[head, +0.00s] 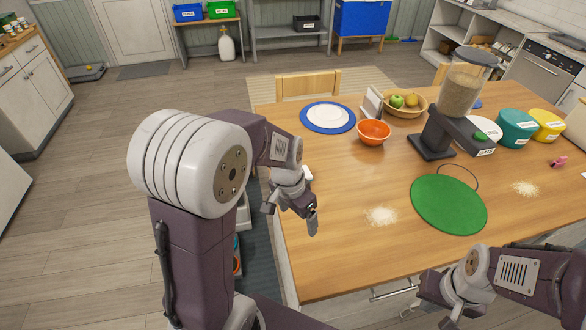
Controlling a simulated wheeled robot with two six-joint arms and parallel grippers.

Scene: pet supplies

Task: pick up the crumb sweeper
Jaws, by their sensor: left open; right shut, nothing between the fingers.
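I cannot clearly make out a crumb sweeper. A small white object (307,173) shows just behind my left gripper at the table's left edge; it is mostly hidden, and I cannot tell what it is. A small pink object (558,161) lies at the table's right side. My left gripper (291,215) is open, pointing down by the left edge of the table, with nothing seen between its fingers. My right gripper (428,316) is shut and empty, low at the table's front edge.
The wooden table (335,245) holds crumb piles (382,215) (525,188), a green round mat (447,207), an orange bowl (374,132), a plate (327,116), a fruit bowl (404,106), a food dispenser (460,92) and tubs (516,131). The table's front left is mostly clear.

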